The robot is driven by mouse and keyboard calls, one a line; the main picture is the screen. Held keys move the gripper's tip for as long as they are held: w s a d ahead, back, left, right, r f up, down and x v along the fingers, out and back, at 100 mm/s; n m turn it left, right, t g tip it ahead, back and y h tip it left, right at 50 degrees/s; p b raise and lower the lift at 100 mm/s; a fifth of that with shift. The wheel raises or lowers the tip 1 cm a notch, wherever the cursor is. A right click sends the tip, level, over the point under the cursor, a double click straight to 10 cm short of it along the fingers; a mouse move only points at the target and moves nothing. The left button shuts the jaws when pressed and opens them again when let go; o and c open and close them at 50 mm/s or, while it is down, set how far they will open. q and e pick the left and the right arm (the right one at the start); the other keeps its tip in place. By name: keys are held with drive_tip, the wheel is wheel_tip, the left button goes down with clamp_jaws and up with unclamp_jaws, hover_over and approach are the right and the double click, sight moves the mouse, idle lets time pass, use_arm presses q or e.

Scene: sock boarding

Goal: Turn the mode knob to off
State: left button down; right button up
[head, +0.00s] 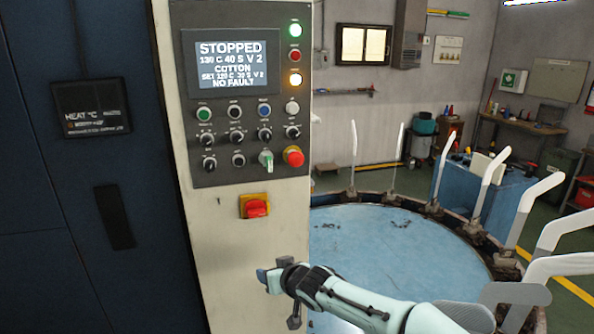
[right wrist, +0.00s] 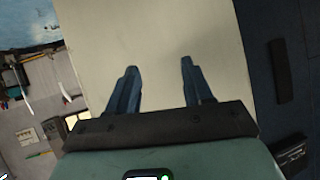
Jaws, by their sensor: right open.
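The control panel (head: 222,150) on the cream cabinet holds several small black rotary knobs, such as one at its lower left (head: 209,164), in rows below the screen. Their labels are too small to read, so I cannot tell which is the mode knob. A pale green-and-white handle (head: 267,160) points down in the bottom row. The screen (head: 231,63) reads STOPPED and NO FAULT. My right gripper (head: 266,276) is in front of the cabinet, well below the panel. In the right wrist view its blue fingers (right wrist: 158,78) are apart and empty, facing bare cabinet. My left gripper is not in view.
A red mushroom button (head: 293,156) sits at the panel's lower right. A red switch on a yellow plate (head: 255,207) is between the panel and my right gripper. A round blue table (head: 390,240) with upright white sock forms (head: 490,165) stands at the right.

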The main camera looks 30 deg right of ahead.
drive_tip(key=s+d+r+t+h, duration=0.1)
drive_tip(key=s+d+r+t, duration=0.1)
drive_tip(key=r, duration=0.8)
drive_tip(key=s+d+r+t+h, duration=0.1)
drive_tip(key=d+r, duration=0.1)
drive_tip(key=r, duration=0.7)
drive_tip(key=m+t+h, duration=0.2)
drive_tip(key=h, duration=0.1)
approach(297, 135)
drive_tip(key=p+x, duration=0.4)
drive_tip(key=x, duration=0.4)
drive_tip(key=shift+w+r+p, duration=0.1)
drive_tip(key=shift+w+p, duration=0.15)
drive_tip(key=shift+p, duration=0.1)
drive_tip(key=shift+w+d, duration=0.1)
drive_tip(key=shift+w, duration=0.25)
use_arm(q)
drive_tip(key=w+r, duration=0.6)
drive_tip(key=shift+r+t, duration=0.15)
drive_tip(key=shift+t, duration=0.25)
use_arm(e)
drive_tip(key=shift+s, duration=0.1)
clamp_jaws()
